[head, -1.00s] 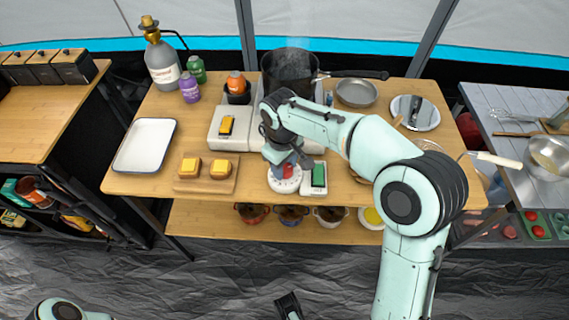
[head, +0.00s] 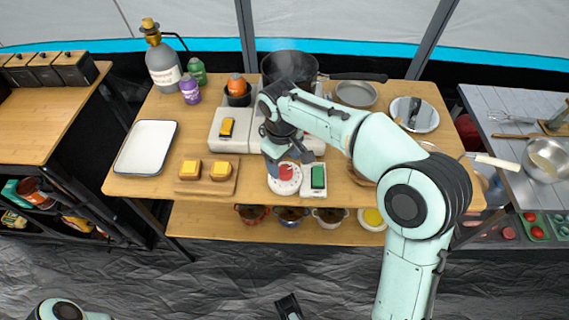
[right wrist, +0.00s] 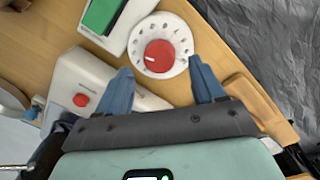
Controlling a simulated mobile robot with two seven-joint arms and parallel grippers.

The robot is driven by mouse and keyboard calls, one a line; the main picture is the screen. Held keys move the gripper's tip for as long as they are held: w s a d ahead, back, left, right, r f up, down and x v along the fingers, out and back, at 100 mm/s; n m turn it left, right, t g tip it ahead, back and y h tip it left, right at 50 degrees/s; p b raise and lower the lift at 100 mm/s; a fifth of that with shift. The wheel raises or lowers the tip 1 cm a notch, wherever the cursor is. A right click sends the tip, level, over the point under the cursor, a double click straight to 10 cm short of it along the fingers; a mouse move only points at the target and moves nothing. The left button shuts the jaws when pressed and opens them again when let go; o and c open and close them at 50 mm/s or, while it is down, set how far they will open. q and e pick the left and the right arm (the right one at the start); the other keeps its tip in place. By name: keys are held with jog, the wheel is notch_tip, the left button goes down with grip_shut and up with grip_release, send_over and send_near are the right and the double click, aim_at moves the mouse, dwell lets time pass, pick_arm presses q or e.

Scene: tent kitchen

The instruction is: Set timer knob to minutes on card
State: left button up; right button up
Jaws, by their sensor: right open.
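The timer is a white round dial (head: 284,187) with a red knob (head: 286,172) on the table's front part. In the right wrist view the red knob (right wrist: 160,57) has a white mark pointing left, with dark marks around the dial. A white holder with a green face (head: 318,177) stands right of the timer; it also shows in the right wrist view (right wrist: 103,14). I cannot read a number on it. My right gripper (head: 289,157) is open and empty, its blue fingers (right wrist: 160,72) apart and behind the knob.
A white burner unit with a yellow item (head: 227,127) stands left of the gripper. A dark steaming pot (head: 289,68) is behind. A board with two yellow-topped pieces (head: 207,184) and a white tray (head: 122,160) lie left. Bowls sit on the lower shelf.

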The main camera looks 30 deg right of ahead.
aim_at(282, 172)
pick_arm(q)
jog(key=shift+s+r+p, duration=0.25)
jog(key=shift+r+p, duration=0.25)
jog(key=shift+p, duration=0.1)
jog(key=shift+s+r+p, duration=0.2)
jog(key=shift+r+p, duration=0.3)
jog(key=shift+p, duration=0.05)
pick_arm(e)
notch_tip(282, 172, up, 10)
jog(key=shift+a+r, duration=0.15)
jog(key=shift+a, duration=0.15)
pick_arm(q)
jog(key=shift+r, duration=0.1)
pick_arm(e)
jog(key=shift+s, duration=0.15)
